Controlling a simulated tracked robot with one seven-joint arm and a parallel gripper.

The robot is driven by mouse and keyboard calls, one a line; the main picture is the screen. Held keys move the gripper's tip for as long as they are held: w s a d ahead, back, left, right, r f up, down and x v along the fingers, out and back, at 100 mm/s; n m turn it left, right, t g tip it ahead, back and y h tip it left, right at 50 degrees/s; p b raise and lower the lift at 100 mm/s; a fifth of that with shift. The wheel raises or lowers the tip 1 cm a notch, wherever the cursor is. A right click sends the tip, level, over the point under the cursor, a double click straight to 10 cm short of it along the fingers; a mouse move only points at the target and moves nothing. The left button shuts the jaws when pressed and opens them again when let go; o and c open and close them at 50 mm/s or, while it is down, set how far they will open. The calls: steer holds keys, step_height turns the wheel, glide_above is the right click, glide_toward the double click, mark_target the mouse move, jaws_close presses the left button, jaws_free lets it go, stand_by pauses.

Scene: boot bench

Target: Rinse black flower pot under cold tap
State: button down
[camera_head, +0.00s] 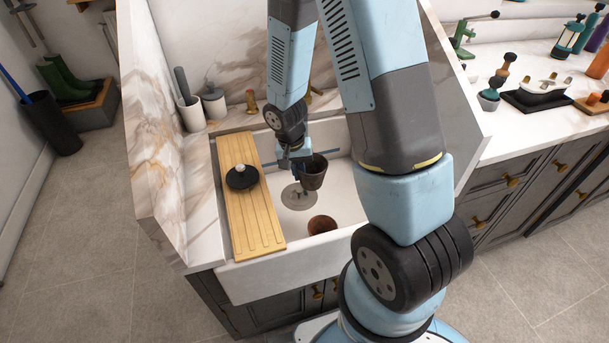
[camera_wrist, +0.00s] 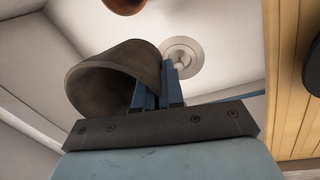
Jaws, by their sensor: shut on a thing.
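The black flower pot (camera_head: 315,176) is held upright or nearly so, mouth up, above the drain area of the white sink (camera_head: 268,277). My gripper (camera_head: 302,172) is shut on the left side of its wall. In the wrist view the fingers (camera_wrist: 168,84) grip the wall of the dark pot (camera_wrist: 115,78), whose open mouth faces left. One brass tap (camera_head: 251,101) stands at the back left of the sink. More brass (camera_head: 314,92) shows behind my arm, partly hidden. I see no running water.
A terracotta pot (camera_head: 322,225) stands at the sink's front. A wooden drainboard (camera_head: 257,217) with a black lidded-looking disc (camera_head: 242,178) covers the sink's left side. A brush holder (camera_head: 190,114) and a grey jar (camera_head: 214,102) stand back left. My arm hides the right side.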

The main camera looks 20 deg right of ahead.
steer(key=w+f, duration=0.1)
steer(key=w, duration=0.7)
steer(key=shift+a+f, duration=0.2)
steer(key=shift+f, duration=0.15)
steer(key=shift+w, duration=0.1)
steer(key=shift+d, duration=0.15)
stand_by(0.5)
steer(key=shift+d, duration=0.45)
steer(key=shift+a, duration=0.2)
steer(key=shift+a, duration=0.4)
steer(key=shift+d, duration=0.25)
steer(key=shift+d, duration=0.35)
